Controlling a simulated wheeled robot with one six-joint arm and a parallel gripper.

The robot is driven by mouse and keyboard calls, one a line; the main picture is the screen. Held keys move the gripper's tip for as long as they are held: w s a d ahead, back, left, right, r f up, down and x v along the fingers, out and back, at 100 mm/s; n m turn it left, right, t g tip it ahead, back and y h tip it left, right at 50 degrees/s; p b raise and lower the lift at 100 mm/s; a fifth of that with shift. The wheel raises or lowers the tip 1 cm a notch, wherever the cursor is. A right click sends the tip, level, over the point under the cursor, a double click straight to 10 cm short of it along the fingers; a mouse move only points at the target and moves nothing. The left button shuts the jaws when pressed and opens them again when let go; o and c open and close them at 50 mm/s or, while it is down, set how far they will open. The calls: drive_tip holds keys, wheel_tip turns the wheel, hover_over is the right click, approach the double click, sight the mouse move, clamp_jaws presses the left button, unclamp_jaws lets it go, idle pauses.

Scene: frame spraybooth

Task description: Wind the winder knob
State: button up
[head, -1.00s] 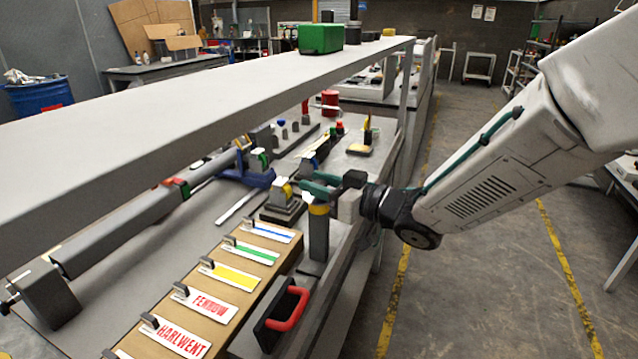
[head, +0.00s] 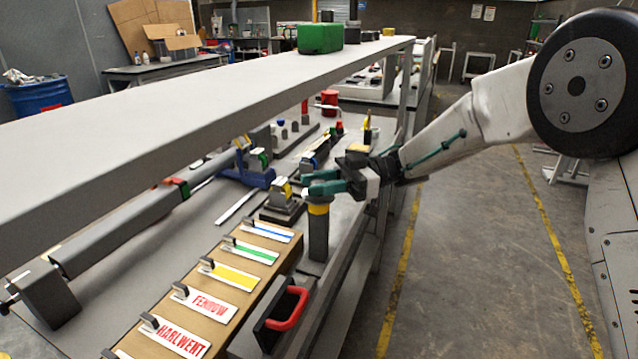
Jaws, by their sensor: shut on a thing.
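My gripper (head: 322,183), with green fingers, is at the upper end of a dark upright post (head: 318,238) with a yellow band, at the bench's front edge. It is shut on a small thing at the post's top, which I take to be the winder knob. The fingers hide most of the knob, so its shape and turn cannot be made out. The post stands upright. My arm comes in from the right, over the aisle.
A grey block with a yellow part (head: 284,203) stands close left of the post. A board with labelled strips (head: 235,275) and a red handle (head: 288,309) lie nearer. A long shelf (head: 200,95) overhangs the bench (head: 205,222). The aisle floor (head: 460,290) is clear.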

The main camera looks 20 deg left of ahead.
drive_tip(key=shift+n+g+h, duration=1.6)
drive_tip(key=shift+g+h, duration=0.2)
drive_tip(key=shift+r+n+h, duration=0.1)
drive_tip(key=shift+n+h, duration=0.2)
drive_tip(key=shift+h, duration=0.1)
drive_tip(key=o, duration=0.9)
drive_tip(key=shift+w, duration=0.1)
